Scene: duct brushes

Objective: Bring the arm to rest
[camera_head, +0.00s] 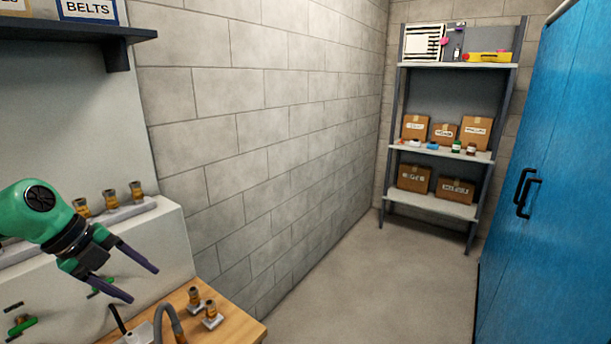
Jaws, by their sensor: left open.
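My left arm comes in from the left edge, green with a black joint cap. My left gripper (143,281) is open, its two dark fingers spread and pointing right and slightly down. Nothing shows between the fingers. It hangs in the air in front of a pale unit and above the left part of a wooden worktop (240,322). My right gripper is not in view.
Brass-coloured fittings (211,311) and a grey curved hose (171,318) are on the worktop. More fittings (110,199) line a ledge behind. A dark shelf (90,33) is above. A shelving rack (444,140) and blue cabinet (550,190) stand right. The floor (385,285) is clear.

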